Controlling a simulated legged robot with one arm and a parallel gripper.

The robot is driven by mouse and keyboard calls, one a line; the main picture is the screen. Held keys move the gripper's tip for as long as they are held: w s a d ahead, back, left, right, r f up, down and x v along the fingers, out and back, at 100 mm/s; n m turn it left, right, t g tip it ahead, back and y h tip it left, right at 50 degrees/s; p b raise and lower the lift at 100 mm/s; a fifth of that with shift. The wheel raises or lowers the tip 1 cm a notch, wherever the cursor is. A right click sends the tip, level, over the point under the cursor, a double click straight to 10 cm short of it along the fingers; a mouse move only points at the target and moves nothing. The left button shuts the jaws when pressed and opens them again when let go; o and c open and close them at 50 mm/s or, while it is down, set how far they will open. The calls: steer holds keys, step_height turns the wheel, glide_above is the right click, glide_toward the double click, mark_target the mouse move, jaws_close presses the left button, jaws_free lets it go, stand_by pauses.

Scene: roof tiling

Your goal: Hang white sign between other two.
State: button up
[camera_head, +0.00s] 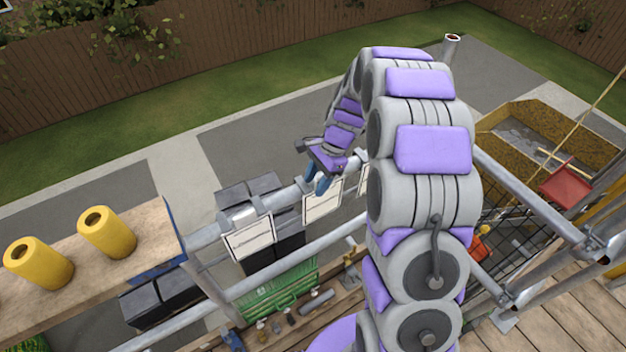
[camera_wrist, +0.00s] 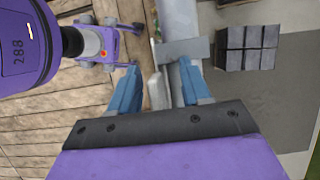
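A white sign (camera_head: 323,203) with a dark border is on the upper grey rail, below my gripper. It sits between a left white sign (camera_head: 250,239), which hangs from the rail, and a right sign (camera_head: 363,181), mostly hidden by my arm. My gripper (camera_head: 322,184) is right above the middle sign, its blue fingers reaching down to the sign's top. In the wrist view, the fingers (camera_wrist: 160,66) stand apart, with the sign's pale narrow edge (camera_wrist: 155,90) and its grey hook plate (camera_wrist: 183,49) between them. Gaps show beside the sign, so the fingers do not seem closed on it.
The upper rail (camera_head: 205,237) and a lower rail (camera_head: 290,265) run diagonally. Dark blocks (camera_head: 262,190) stand on the ground beyond. A green box (camera_head: 278,292) lies below the rails. Yellow cylinders (camera_head: 107,232) stand on a wooden board at left. A yellow skip (camera_head: 540,135) is at right.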

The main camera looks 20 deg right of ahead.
steer(key=shift+d, duration=0.75)
steer(key=shift+w+d+r, duration=0.15)
steer(key=shift+d+r, duration=0.1)
steer(key=shift+d, duration=0.05)
steer(key=p+v, duration=0.1)
steer(key=v, duration=1.5)
steer(key=s+a+f+n+h+b, duration=0.1)
steer(key=s+n, duration=0.3)
steer(key=s, duration=0.8)
steer(key=s+a+f+n+h+b, duration=0.1)
steer(key=s+a+f+n+b, duration=0.2)
steer(key=s, duration=0.9)
steer(key=s+a+f+n+h+b, duration=0.2)
steer(key=s+n, duration=0.5)
steer(key=s, duration=0.5)
steer(key=shift+s+a+f+b, duration=0.2)
steer(key=shift+a+f+b, duration=0.3)
steer(key=shift+f+b, duration=0.35)
steer(key=shift+r, duration=0.15)
